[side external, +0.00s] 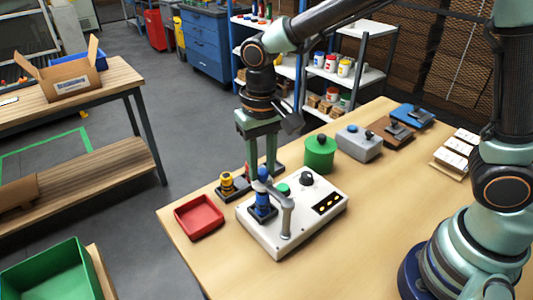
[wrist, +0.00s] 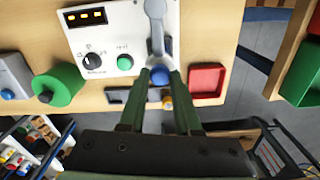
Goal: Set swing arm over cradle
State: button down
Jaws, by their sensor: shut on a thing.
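The grey swing arm (side external: 287,212) rises from a post on the white control box and reaches back to a blue knob (side external: 262,173) at its free end. In the wrist view the swing arm (wrist: 156,28) runs straight down to the blue knob (wrist: 160,75). My gripper (side external: 264,172) points down with its green fingers at either side of the knob, shut on it. A blue upright piece on a dark base (side external: 262,208) stands at the box's left edge, just below the arm's end. I cannot tell whether this is the cradle.
The white box (side external: 310,222) carries a green button, a dark dial and a lit display. A red tray (side external: 199,217) and a yellow-topped piece (side external: 228,182) stand left of it. A green canister (side external: 320,153) and grey box (side external: 359,142) stand behind.

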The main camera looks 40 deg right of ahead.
aim_at(263, 170)
jog(key=shift+d+r, duration=0.1)
jog(key=c, duration=0.6)
grip_release()
notch_tip(263, 170, up, 12)
jog(key=s+d+f+n+t, duration=0.1)
jog(key=s+d+t, duration=0.1)
jog(key=d, duration=0.6)
jog(key=s+d+f+n+t, duration=0.1)
jog(key=s+d+t, duration=0.2)
jog(key=s+d, duration=0.2)
jog(key=d, duration=0.3)
jog(key=shift+d+f+t, duration=0.15)
jog(key=shift+t, duration=0.15)
